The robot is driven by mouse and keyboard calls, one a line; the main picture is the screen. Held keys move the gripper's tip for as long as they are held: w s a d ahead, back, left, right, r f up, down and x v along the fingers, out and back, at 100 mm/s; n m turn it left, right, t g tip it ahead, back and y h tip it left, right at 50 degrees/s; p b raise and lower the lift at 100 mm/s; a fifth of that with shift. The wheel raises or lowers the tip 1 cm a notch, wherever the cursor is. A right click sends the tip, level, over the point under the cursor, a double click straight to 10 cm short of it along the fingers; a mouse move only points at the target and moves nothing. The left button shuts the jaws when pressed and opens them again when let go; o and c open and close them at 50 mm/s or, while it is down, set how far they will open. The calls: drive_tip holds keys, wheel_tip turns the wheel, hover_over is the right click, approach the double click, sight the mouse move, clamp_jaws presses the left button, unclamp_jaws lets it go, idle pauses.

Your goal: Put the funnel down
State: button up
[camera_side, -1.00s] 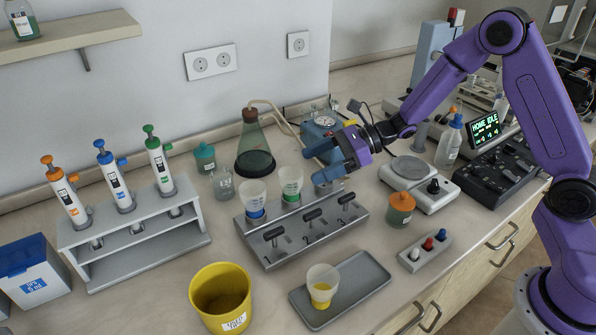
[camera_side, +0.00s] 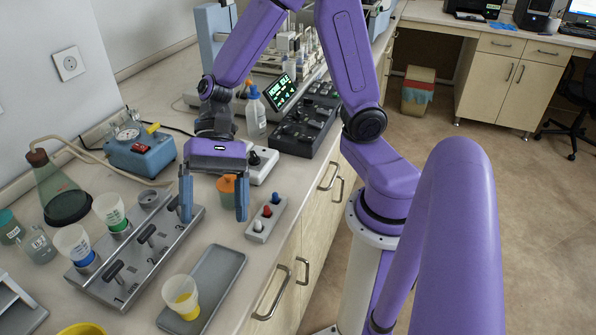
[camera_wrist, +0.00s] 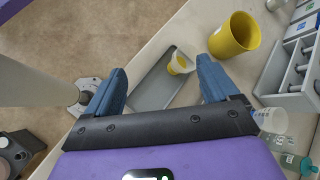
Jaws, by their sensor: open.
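The funnel with a yellow base (camera_side: 182,295) stands upright on the grey tray (camera_side: 222,262) and shows in the wrist view (camera_wrist: 180,64). Funnels with a blue base (camera_side: 74,243) and a green base (camera_side: 110,211) sit in the left part of the metal manifold (camera_side: 135,262); its right-hand hole (camera_side: 150,199) holds no funnel. My gripper (camera_side: 214,212) is open, blue fingers pointing down and wide apart, with nothing held. It is beyond the tray, by the manifold's right end. In the wrist view my fingers (camera_wrist: 161,68) show apart, the tray beyond them.
An orange-lidded jar (camera_side: 226,188) appears behind and between my fingers. A block with coloured knobs (camera_side: 266,218) stands right of my gripper. A yellow bin (camera_wrist: 235,36) shows in the wrist view.

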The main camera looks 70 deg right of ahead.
drive_tip(key=s+d+n+t+h, duration=0.4)
drive_tip(key=s+d+n+h, duration=0.4)
drive_tip(key=n, duration=1.1)
drive_tip(key=shift+s+d+r+n+h, duration=0.3)
drive_tip(key=shift+s+d, duration=0.9)
drive_tip(key=shift+d, duration=0.8)
